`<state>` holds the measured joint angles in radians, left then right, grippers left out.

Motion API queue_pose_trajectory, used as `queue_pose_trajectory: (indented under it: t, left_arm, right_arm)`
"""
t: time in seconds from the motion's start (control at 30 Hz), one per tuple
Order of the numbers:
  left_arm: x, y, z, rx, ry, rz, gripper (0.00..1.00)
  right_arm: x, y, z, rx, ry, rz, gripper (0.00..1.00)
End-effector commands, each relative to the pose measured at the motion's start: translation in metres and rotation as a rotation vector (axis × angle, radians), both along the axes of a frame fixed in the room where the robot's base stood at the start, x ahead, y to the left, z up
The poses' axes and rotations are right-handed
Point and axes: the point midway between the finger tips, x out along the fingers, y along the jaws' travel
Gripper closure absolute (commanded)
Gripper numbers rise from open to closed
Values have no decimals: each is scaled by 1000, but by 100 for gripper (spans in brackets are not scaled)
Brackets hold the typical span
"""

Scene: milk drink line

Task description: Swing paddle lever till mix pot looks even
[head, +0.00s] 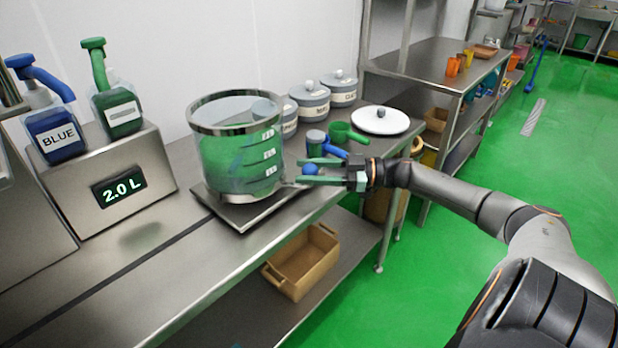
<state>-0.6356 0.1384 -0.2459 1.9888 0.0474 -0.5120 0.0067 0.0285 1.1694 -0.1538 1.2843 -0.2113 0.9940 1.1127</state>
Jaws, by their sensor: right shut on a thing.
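The mix pot (228,150) is a clear round vessel with a metal rim and white level marks. It stands on a square metal base plate (240,212) on the steel counter. Its contents look green, stronger above and paler, greyer below; glare hides how even they are. My right gripper (308,171) is at the pot's right side, its green fingers closed around the blue knob (310,169) of the paddle lever. The lever's arm and the paddle are mostly hidden by the fingers and the pot. My left gripper is not in view.
Left of the pot stand a blue pump jug (55,135) and a green pump jug (118,110) by a "2.0 L" display (119,188). Behind are lidded canisters (311,101), blue and green scoops (345,132) and a white round lid (380,120). A bin (300,262) sits below.

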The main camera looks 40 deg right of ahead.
Motion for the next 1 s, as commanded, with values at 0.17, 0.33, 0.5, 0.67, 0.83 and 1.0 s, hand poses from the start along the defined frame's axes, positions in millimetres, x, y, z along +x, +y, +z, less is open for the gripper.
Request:
queue_pose_trajectory:
  t: [0.17,0.33,0.5,0.67,0.83,1.0]
  left_arm:
    - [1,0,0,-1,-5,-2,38]
    - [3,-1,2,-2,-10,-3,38]
    - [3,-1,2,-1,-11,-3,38]
    - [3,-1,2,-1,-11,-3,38]
    - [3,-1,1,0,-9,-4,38]
    - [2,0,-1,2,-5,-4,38]
  right_arm:
    - [3,-3,0,0,-1,-9,100]
    - [3,-3,0,-1,-1,-9,100]
    - [3,-3,0,-1,1,-10,100]
    - [3,-3,0,-1,1,-9,49]
    - [2,-3,0,-1,1,-7,30]
    - [2,-2,0,-1,1,-5,24]
